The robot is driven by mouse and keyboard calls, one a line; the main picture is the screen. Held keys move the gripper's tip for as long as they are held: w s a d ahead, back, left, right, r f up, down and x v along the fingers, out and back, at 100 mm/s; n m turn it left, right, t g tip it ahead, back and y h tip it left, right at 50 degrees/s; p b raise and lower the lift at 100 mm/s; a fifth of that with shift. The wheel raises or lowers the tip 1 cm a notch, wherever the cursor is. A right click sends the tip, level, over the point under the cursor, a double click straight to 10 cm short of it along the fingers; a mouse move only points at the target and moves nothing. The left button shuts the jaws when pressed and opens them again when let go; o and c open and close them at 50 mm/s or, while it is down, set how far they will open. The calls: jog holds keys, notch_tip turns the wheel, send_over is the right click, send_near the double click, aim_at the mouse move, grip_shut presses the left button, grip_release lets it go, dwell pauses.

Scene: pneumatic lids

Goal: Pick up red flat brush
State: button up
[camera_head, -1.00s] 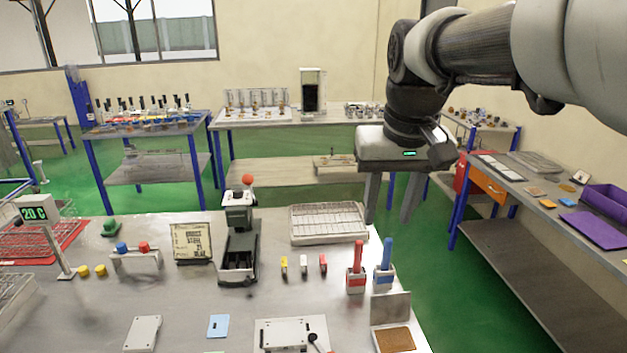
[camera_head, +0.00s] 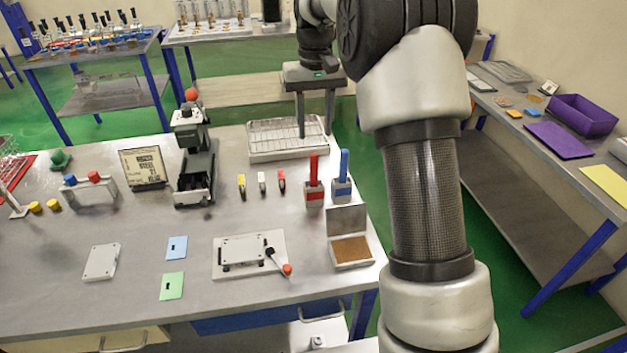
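The red flat brush (camera_head: 314,172) stands upright in a small red-and-white holder (camera_head: 314,195) near the right side of the metal workbench. A blue brush (camera_head: 344,166) stands in a similar blue-and-white holder just right of it. My gripper (camera_head: 315,115) hangs above the back right of the bench, over or behind the wire rack. It points down, with its two fingers apart and nothing between them. It appears behind and above the red brush and does not touch it.
A wire rack tray (camera_head: 286,139) lies behind the brushes. An open box with a brown pad (camera_head: 350,250) is in front of them. Yellow, white and red small items (camera_head: 262,183) stand to the left. A dark press (camera_head: 195,165) is further left.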

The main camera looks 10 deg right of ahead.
aim_at(314, 154)
jog(key=f, duration=1)
jog(key=shift+w, duration=0.25)
grip_shut()
